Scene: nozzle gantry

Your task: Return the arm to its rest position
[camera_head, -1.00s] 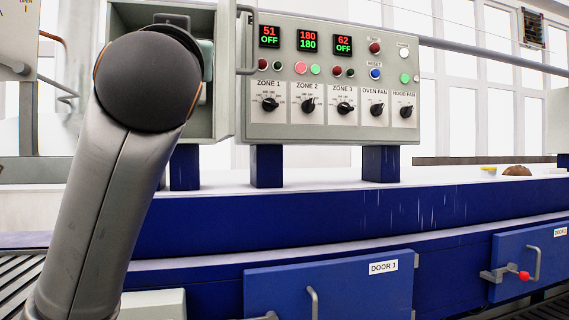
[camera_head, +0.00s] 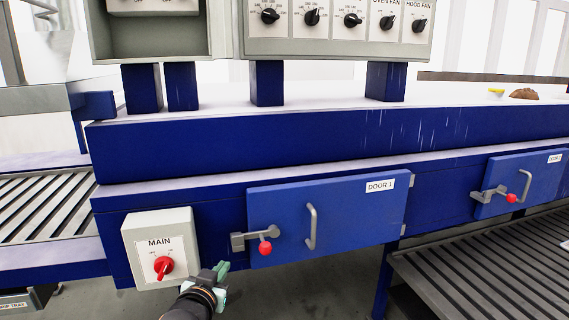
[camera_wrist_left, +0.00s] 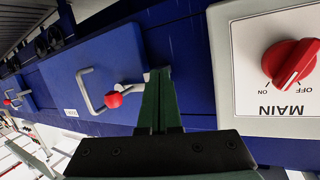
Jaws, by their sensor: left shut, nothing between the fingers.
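My left gripper (camera_head: 221,272) is at the bottom of the head view, just right of the grey MAIN switch box (camera_head: 187,232). Its green fingers are together and empty; they also show in the left wrist view (camera_wrist_left: 159,92). The red MAIN knob (camera_head: 163,267) is left of the gripper and apart from it. In the wrist view, which is upside down, the red knob (camera_wrist_left: 290,63) is at the right. Most of my left arm is below the head view's frame. My right gripper does not show.
The blue DOOR 1 (camera_head: 335,218), with a handle (camera_head: 311,227) and red-knobbed latch (camera_head: 265,247), is right of the gripper. A second blue door (camera_head: 520,185) is farther right. Roller conveyors (camera_head: 45,205) lie left and lower right (camera_head: 490,270). The control panel (camera_head: 338,35) stands above.

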